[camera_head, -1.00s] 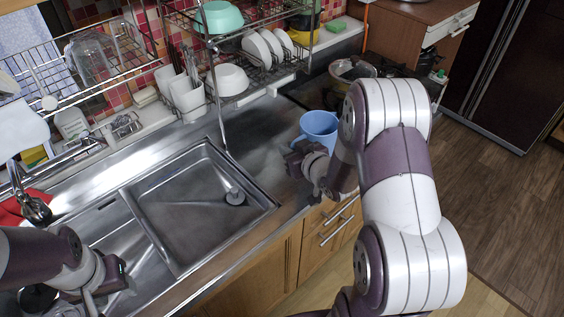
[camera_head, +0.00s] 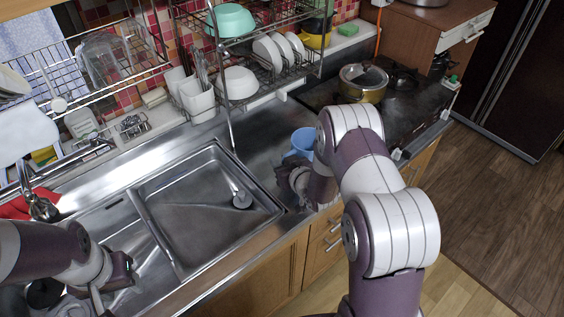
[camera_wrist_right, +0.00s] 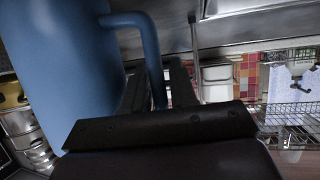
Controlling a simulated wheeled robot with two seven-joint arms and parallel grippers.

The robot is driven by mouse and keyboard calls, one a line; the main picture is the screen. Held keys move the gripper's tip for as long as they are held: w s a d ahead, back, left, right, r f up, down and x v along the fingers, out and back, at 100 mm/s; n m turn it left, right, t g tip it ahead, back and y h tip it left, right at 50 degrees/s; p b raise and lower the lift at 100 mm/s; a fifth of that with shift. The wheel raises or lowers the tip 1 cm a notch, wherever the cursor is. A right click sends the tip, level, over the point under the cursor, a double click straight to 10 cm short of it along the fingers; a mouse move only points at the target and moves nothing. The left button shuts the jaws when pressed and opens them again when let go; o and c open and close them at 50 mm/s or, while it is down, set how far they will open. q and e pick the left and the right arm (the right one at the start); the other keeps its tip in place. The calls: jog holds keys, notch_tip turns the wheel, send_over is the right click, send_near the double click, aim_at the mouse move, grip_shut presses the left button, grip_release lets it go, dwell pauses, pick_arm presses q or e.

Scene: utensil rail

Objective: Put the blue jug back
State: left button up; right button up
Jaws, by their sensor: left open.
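The blue jug (camera_head: 300,143) is above the counter strip right of the sink, partly hidden behind my right arm. My right gripper (camera_head: 290,172) is at its near side. In the right wrist view the jug's body (camera_wrist_right: 85,75) fills the left, and its handle (camera_wrist_right: 149,42) runs down between the two fingers of my right gripper (camera_wrist_right: 160,85), which is shut on it. I cannot tell whether the jug touches the counter. My left gripper (camera_head: 112,285) is open and empty over the left part of the sink.
The steel sink (camera_head: 205,225) lies left of the jug. A wire dish rack (camera_head: 270,78) with bowls and plates stands behind it. A lidded pot (camera_head: 363,82) stands on the stove at the right. A utensil holder (camera_head: 196,98) is behind the sink.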

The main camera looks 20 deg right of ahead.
jog(key=shift+o, duration=0.8)
jog(key=shift+w, duration=0.15)
jog(key=shift+r+p, duration=0.3)
jog(key=shift+p, duration=0.05)
jog(key=s+a+r+g, duration=0.1)
jog(key=s+r+g, duration=0.2)
jog(key=s, duration=0.6)
jog(key=s+a+r+g+h, duration=0.1)
jog(key=s+a+r+g, duration=0.1)
jog(key=s+g, duration=0.3)
jog(key=s+a+r+m+g+b, duration=0.1)
jog(key=s+a+r+g, duration=0.1)
jog(key=s, duration=1)
jog(key=shift+s+a+r+g+h, duration=0.15)
jog(key=shift+s+r+g+h, duration=0.2)
jog(key=shift+r+g, duration=0.6)
jog(key=shift+f, duration=0.1)
